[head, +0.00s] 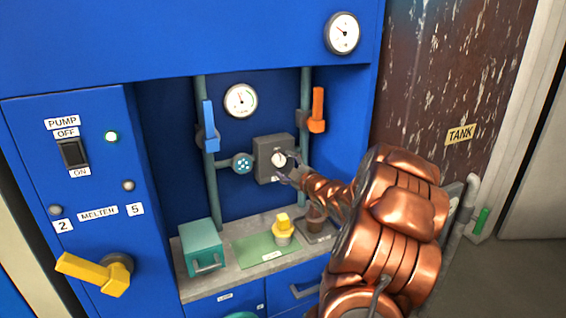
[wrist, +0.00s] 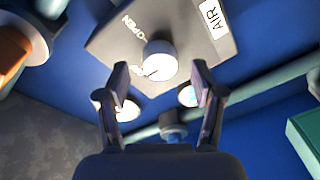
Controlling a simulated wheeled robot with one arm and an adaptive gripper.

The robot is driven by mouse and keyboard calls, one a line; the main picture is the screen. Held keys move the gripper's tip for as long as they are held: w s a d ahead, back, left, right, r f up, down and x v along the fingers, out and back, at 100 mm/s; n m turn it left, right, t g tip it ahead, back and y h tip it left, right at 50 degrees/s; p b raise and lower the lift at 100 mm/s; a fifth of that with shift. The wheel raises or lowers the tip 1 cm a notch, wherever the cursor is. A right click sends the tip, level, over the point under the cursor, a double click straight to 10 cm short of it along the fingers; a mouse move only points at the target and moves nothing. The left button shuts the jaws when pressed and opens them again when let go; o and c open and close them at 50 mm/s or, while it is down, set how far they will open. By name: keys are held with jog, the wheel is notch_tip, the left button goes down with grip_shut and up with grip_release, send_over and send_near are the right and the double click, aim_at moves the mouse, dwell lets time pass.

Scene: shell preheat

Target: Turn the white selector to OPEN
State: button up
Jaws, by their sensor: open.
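The white selector (head: 278,158) is a round knob on the front of a grey box (head: 266,150) in the blue panel's recess. In the wrist view the selector (wrist: 161,58) carries a dark mark at its lower left. OPEN is lettered on the box face (wrist: 120,45) at its upper left, and an AIR label sits at its upper right. Other lettering beside the knob is partly hidden. My gripper (wrist: 160,75) is open, with one finger on each side of the selector in the picture. I cannot tell whether they touch it. The head view shows my gripper (head: 287,173) at the box.
A blue lever (head: 208,125) and an orange lever (head: 317,110) flank the box on vertical pipes. A teal box (head: 202,247) and a yellow-topped item (head: 283,228) stand on the grey ledge below. A yellow handle (head: 95,273) sticks out at lower left.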

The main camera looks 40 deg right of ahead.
jog(key=shift+x, duration=1.15)
jog(key=c, duration=1.1)
